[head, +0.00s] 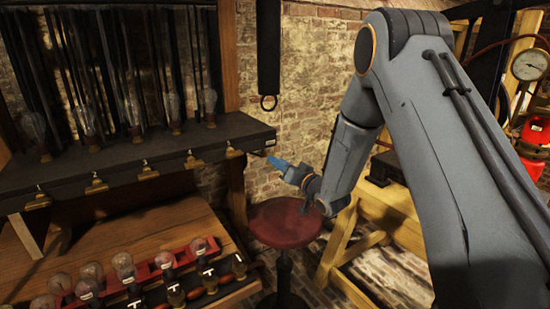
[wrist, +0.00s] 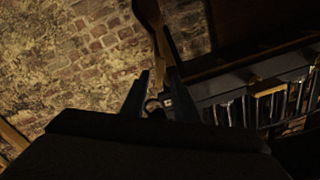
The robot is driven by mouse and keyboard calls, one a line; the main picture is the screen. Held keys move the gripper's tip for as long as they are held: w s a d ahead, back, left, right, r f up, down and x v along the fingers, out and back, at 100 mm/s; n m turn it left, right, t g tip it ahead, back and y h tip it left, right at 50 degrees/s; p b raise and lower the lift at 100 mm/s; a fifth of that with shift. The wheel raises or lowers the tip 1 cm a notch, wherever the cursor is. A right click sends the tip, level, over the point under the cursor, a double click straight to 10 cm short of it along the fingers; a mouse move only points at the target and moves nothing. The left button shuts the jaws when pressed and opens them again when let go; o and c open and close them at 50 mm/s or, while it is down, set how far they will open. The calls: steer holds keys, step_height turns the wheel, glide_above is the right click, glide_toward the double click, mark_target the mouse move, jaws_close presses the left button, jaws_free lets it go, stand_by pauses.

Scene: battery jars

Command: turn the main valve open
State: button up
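My gripper (head: 275,163) is near the right end of the dark shelf (head: 130,157), its blue-grey fingertips close to a small brass-brown fitting (head: 257,153) there. I cannot tell whether this fitting is the main valve, or whether the fingers touch it. In the wrist view, my gripper's two dark fingers (wrist: 158,80) stand apart. A small rounded part with a pale mark (wrist: 166,102) shows low between them, partly hidden and dark. I see no clear grip on it.
Bulbs in red racks (head: 168,262) sit on the wooden bench below. A red stool (head: 286,222) stands under my gripper. A dial gauge (head: 530,65) and a red container (head: 535,133) are at right.

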steer(key=x, duration=0.3)
steer(key=shift+p, duration=0.35)
steer(key=shift+c, duration=0.4)
jaws_close()
steer(key=shift+f+n+b, duration=0.1)
steer(key=shift+n+b, duration=0.3)
steer(key=shift+s+n+b, duration=0.1)
steer(key=shift+n+b, duration=1.9)
steer(key=shift+n, duration=0.5)
